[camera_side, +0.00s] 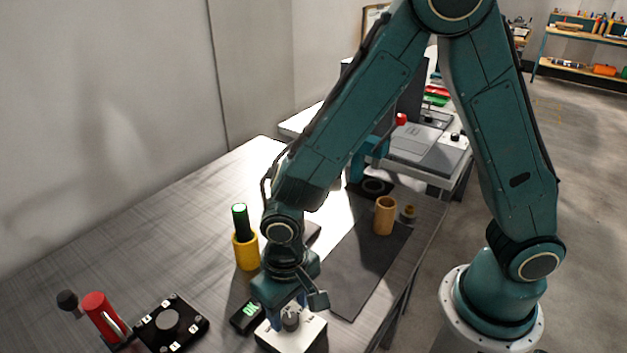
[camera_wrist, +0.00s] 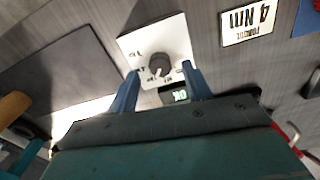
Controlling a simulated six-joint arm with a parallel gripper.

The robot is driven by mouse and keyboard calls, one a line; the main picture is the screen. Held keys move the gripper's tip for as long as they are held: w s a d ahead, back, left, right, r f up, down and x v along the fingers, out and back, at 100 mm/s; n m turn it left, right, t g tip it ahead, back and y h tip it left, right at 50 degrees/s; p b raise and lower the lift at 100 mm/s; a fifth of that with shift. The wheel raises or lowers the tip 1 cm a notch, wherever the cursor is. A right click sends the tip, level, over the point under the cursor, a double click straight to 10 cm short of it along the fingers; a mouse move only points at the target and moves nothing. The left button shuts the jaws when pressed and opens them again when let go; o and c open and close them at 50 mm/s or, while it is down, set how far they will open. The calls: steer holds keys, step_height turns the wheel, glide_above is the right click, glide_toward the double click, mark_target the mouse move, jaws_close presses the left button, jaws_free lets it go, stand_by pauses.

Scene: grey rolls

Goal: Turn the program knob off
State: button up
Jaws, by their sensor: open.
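The program knob (camera_wrist: 156,65) is a dark grey round knob on a white panel (camera_wrist: 133,42) with black markings around it. In the side view the knob (camera_side: 291,321) stands on the white panel (camera_side: 312,332) near the front edge of the picture. My gripper (camera_wrist: 160,80) is open, with its two blue fingers on either side of the knob in the wrist view. In the side view my gripper (camera_side: 289,308) points down over the panel. I cannot tell whether the fingers touch the knob. A small black display with green characters (camera_side: 250,310) sits beside the panel.
A yellow cup (camera_side: 246,254) holding a dark green cylinder stands behind the display. A dark mat (camera_side: 352,272) lies to the right, with a tan cylinder (camera_side: 385,217) at its far end. A black plate (camera_side: 186,320) and a red-handled device (camera_side: 101,314) are at left.

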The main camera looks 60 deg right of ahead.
mark_target(290, 322)
steer(key=shift+f, duration=1.25)
steer(key=c, duration=1)
